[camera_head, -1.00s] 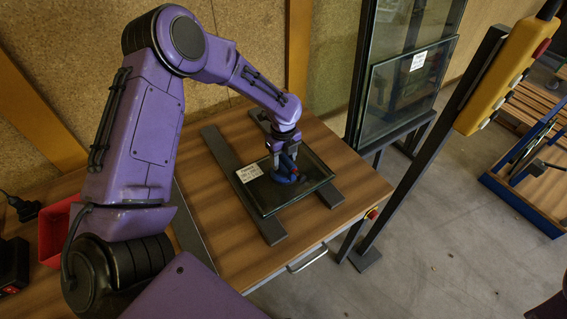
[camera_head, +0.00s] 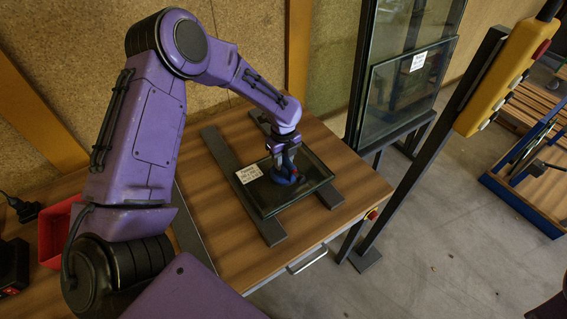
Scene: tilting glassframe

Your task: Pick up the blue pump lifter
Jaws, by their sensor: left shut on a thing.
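The blue pump lifter (camera_head: 284,177) is a small round blue cup with a bit of red on its handle. It sits on the dark glass pane (camera_head: 265,195), or just above it; I cannot tell which. My left gripper (camera_head: 284,160) comes down from above and is shut on the lifter, hiding part of its handle. A white label (camera_head: 249,174) lies on the left of the pane. My right gripper does not show.
The pane lies across two dark bars (camera_head: 271,233) on a wooden table (camera_head: 234,263). A glass rack (camera_head: 408,85) stands behind at the right. A yellow control box (camera_head: 497,75) hangs on a dark post. A red bin (camera_head: 60,232) is at the left.

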